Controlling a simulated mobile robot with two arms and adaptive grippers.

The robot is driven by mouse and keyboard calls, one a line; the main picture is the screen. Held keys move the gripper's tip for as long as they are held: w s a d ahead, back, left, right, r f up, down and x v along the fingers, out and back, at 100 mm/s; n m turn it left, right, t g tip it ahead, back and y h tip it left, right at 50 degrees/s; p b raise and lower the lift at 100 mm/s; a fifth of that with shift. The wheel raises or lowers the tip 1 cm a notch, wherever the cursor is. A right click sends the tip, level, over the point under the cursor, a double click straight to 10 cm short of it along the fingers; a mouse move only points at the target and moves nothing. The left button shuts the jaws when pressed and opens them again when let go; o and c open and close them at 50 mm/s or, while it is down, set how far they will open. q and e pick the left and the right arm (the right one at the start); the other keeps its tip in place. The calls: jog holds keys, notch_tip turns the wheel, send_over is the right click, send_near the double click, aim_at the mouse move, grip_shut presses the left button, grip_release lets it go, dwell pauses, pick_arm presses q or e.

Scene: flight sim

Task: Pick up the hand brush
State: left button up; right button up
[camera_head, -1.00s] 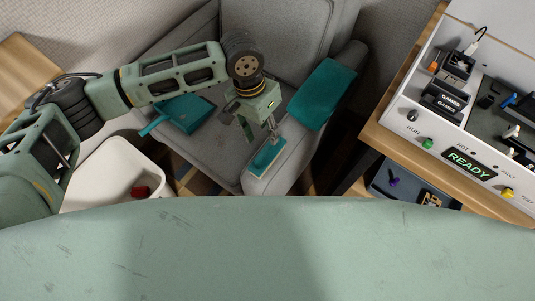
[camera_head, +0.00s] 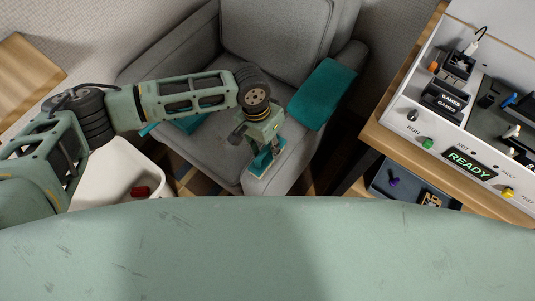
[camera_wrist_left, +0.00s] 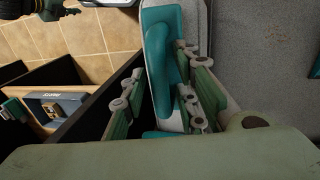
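The teal hand brush (camera_head: 258,163) with a pale edge lies on the front of the armchair's right armrest. In the left wrist view the brush (camera_wrist_left: 158,25) runs lengthwise between the fingers of my left gripper (camera_wrist_left: 160,100). The gripper is open, with one finger on each side of the brush. Whether the fingers touch it I cannot tell. In the head view my left gripper (camera_head: 264,150) is low over the brush and hides part of it. My right gripper is not in view.
A teal cloth (camera_head: 322,94) covers the armrest behind the brush. A teal dustpan (camera_head: 190,124) on the armchair seat (camera_head: 215,150) is mostly hidden by my arm. A white bin (camera_head: 112,172) with a red can stands left. The desk with the READY console (camera_head: 468,163) is right.

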pick_arm(q)
grip_shut()
dwell(1.2)
